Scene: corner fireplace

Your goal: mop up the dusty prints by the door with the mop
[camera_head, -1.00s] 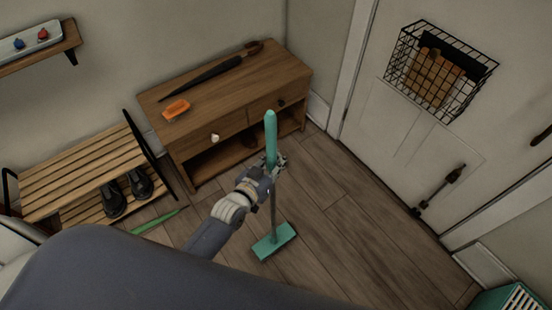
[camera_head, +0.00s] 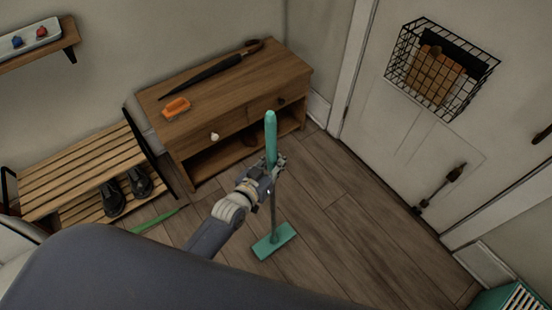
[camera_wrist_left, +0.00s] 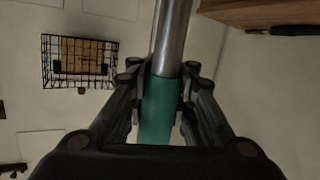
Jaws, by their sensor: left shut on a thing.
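The mop has a teal grip (camera_head: 271,138), a grey pole and a flat teal head (camera_head: 274,241). It stands nearly upright, its head at the wooden floor in front of the cabinet. My left gripper (camera_head: 274,166) is shut on the mop's handle. In the left wrist view the fingers (camera_wrist_left: 158,105) close on both sides of the teal grip, with the metal pole beyond. The white door (camera_head: 425,120) is at the right. I cannot make out dusty prints on the floor. My right gripper is not in view.
A wooden cabinet (camera_head: 225,105) carries a dark umbrella (camera_head: 210,75) and an orange brush (camera_head: 176,107). A slatted shoe rack (camera_head: 75,175) with dark shoes is at the left. A wire basket (camera_head: 440,70) hangs on the door. A teal crate (camera_head: 508,298) stands bottom right. Floor before the door (camera_head: 365,215) is clear.

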